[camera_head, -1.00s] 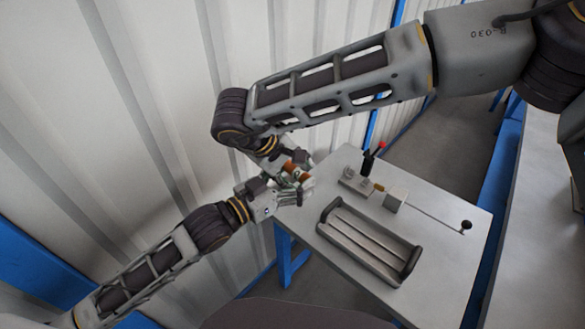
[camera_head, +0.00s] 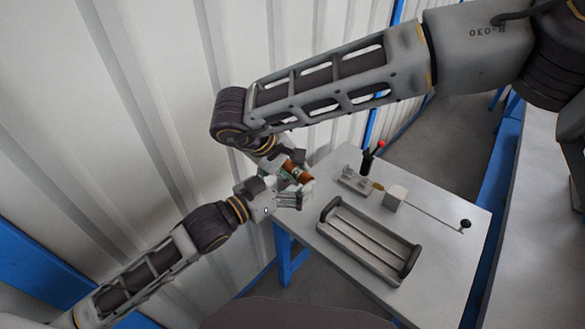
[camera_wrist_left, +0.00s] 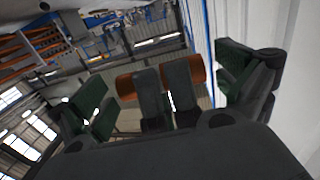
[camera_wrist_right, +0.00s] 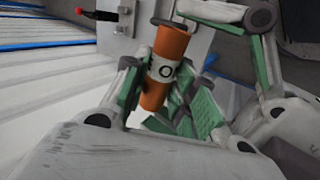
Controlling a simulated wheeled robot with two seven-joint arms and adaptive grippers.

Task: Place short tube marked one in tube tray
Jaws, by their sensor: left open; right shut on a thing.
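The short tube (camera_head: 295,170) is orange with a pale band; my right gripper (camera_head: 291,175) is shut on it, in the air beyond the table's left corner. In the right wrist view the tube (camera_wrist_right: 168,72) is tilted between green finger pads, and a dark ring-shaped mark shows on its white band. My left gripper (camera_head: 290,198) is open, close beside the right one. In the left wrist view its green pads stand wide apart, with the tube (camera_wrist_left: 195,85) between them, partly hidden by dark fingers. The grey tube tray (camera_head: 322,222) lies on the table, its long grooves empty.
The grey table (camera_head: 445,205) has a small fixture (camera_head: 352,183), a black upright handle with a red tip (camera_head: 373,158), a pale block (camera_head: 396,197) and a thin rod with a black knob (camera_head: 466,224). A ribbed white wall (camera_head: 110,100) stands close behind both arms.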

